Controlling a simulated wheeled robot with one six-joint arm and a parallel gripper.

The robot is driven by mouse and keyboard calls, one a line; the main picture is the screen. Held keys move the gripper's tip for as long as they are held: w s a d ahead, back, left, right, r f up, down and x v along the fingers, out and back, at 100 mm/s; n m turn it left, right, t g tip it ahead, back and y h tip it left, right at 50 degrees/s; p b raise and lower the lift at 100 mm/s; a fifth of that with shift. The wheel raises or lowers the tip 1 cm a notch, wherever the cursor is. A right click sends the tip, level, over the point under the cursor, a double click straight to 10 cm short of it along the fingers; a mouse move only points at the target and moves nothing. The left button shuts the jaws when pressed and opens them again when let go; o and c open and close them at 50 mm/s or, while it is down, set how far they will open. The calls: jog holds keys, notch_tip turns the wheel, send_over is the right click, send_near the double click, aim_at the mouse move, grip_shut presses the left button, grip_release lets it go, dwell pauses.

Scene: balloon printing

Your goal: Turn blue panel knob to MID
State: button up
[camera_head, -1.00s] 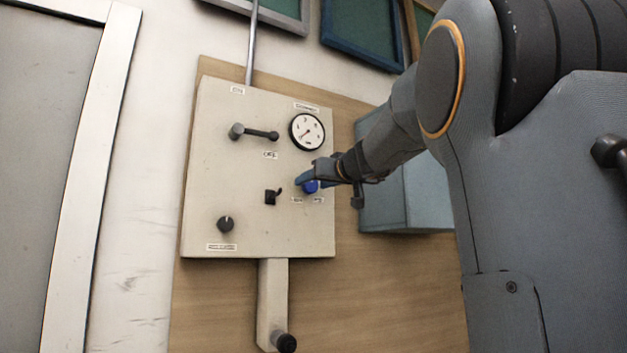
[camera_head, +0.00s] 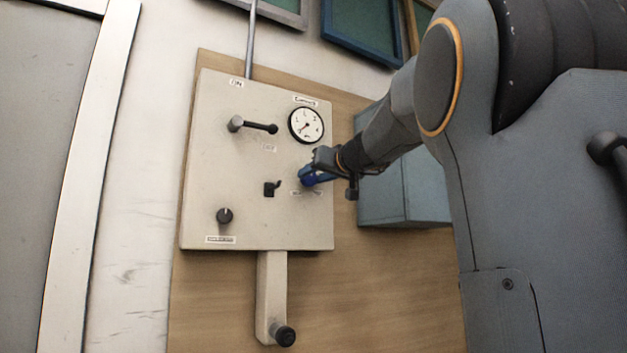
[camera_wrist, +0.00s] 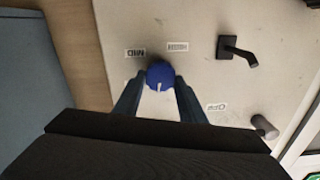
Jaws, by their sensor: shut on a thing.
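The blue knob (camera_wrist: 160,76) sits on the pale panel (camera_head: 215,170), right of centre in the head view. My gripper (camera_wrist: 160,88) is shut on the knob, one finger on each side of it. In the wrist view a white mark on the knob points down toward my gripper. A label reading MID (camera_wrist: 135,53) is at the knob's upper left, with another label (camera_wrist: 178,47) above it and an OFF-like label (camera_wrist: 217,107) at its lower right. In the head view my gripper (camera_head: 308,178) partly hides the knob.
The panel also carries a round gauge (camera_head: 306,125), a black lever handle (camera_head: 255,127), a small black switch (camera_head: 271,188) and a dark knob (camera_head: 224,215). A handle (camera_head: 284,336) juts out below. A blue-grey box (camera_head: 405,195) stands right of the panel, behind my arm.

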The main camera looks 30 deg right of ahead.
jog(key=m+b, duration=0.2)
jog(key=m, duration=0.4)
jog(key=shift+d+f, duration=0.15)
jog(key=m, duration=0.6)
jog(key=shift+m+b, duration=0.3)
jog(key=m+p, duration=0.1)
jog(key=m, duration=0.5)
jog(key=shift+f+p, duration=0.15)
jog(key=shift+p, duration=0.15)
jog(key=m+p, duration=0.2)
jog(key=m, duration=0.4)
jog(key=shift+f, duration=0.15)
jog(key=o, duration=1)
